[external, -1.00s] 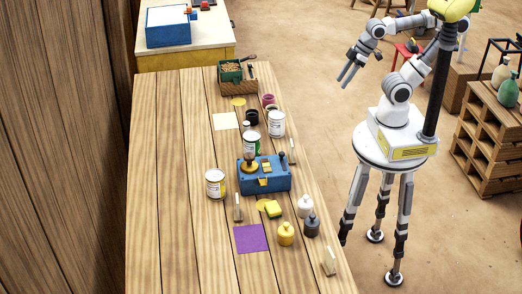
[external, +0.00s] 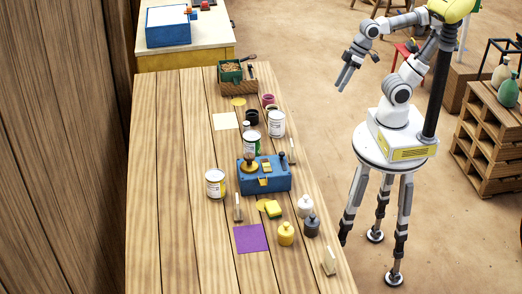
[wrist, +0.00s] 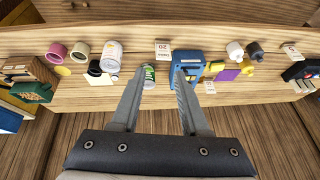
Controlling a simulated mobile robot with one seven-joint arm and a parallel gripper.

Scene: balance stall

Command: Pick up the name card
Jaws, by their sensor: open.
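Several small pale cards stand on the wooden table; their writing is too small to tell which is the name card. In the external view one stands at the front right corner (external: 329,262), one left of the bottles (external: 238,207) and one by the blue toolbox (external: 292,157). In the wrist view one card (wrist: 162,50) shows marks like "20", and others stand near the purple square (wrist: 210,87) and at the far right (wrist: 291,52). My gripper (external: 344,84) is open and empty, in the air right of the table. Its fingers (wrist: 159,75) show apart in the wrist view.
The table (external: 180,250) holds the blue toolbox (external: 264,180), white cans (external: 215,184), a yellow bottle (external: 286,234), a grey bottle (external: 311,225), a purple square (external: 251,238) and a green box (external: 230,73). The table's left side is mostly bare. A wooden crate (external: 485,150) stands at the right.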

